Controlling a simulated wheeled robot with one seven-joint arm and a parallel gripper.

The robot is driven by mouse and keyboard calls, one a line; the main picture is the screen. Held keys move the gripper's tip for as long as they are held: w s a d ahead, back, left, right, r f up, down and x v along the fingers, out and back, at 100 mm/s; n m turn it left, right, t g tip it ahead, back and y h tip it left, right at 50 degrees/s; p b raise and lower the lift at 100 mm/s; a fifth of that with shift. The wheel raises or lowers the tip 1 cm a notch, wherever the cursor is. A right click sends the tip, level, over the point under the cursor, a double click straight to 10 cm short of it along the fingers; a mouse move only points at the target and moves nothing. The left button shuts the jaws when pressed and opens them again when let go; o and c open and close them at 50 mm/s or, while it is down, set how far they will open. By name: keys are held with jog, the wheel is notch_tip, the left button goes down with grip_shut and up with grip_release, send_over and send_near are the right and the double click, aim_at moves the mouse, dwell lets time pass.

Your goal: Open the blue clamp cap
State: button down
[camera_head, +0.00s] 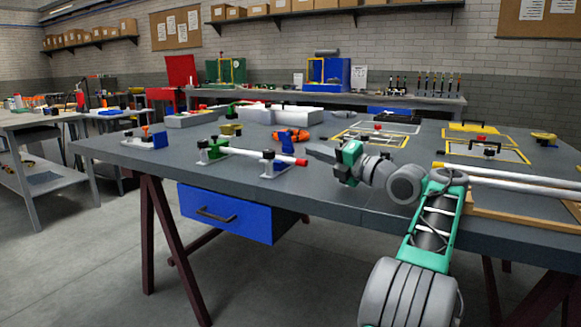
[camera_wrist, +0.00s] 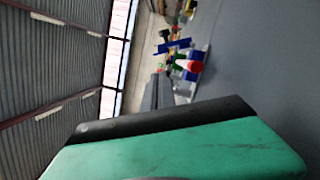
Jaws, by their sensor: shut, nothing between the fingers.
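A pale tube with a red end (camera_head: 300,162) lies across two small clamp stands near the table's front edge. The blue clamp cap (camera_head: 287,144) is at the right stand, near the red end, and looks upright and tilted off the tube. In the wrist view the blue cap (camera_wrist: 174,46) shows beyond the finger, beside the red tube end (camera_wrist: 195,66). A green clamp (camera_head: 212,150) is at the left stand. My gripper (camera_head: 312,151) is shut and empty, just right of the blue cap. The heads view shows a small gap between them.
A small stand with a blue block (camera_head: 159,140) is at the left table edge. An orange tool (camera_head: 291,135) lies behind the tube. White rods (camera_head: 510,178) and yellow-framed trays (camera_head: 486,150) are on the right. The table front between is clear.

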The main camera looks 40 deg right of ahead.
aim_at(288, 139)
jog(key=p, duration=0.1)
jog(key=r+p, duration=0.1)
jog(key=p, duration=0.1)
jog(key=shift+w+r, duration=0.15)
jog(key=shift+w, duration=0.2)
jog(key=shift+w+r+p, duration=0.2)
jog(key=shift+w+p, duration=0.1)
jog(key=shift+p, duration=0.7)
jog(key=w+p, duration=0.1)
jog(key=p, duration=0.2)
jog(key=shift+a, duration=0.15)
jog(key=w, duration=0.4)
jog(key=w+a, duration=0.1)
jog(key=w, duration=0.1)
jog(key=shift+w+f+b, duration=0.2)
jog(key=shift+f+b, duration=0.15)
jog(key=shift+w+r, duration=0.1)
jog(key=shift+w, duration=0.45)
jog(key=shift+w+r, duration=0.1)
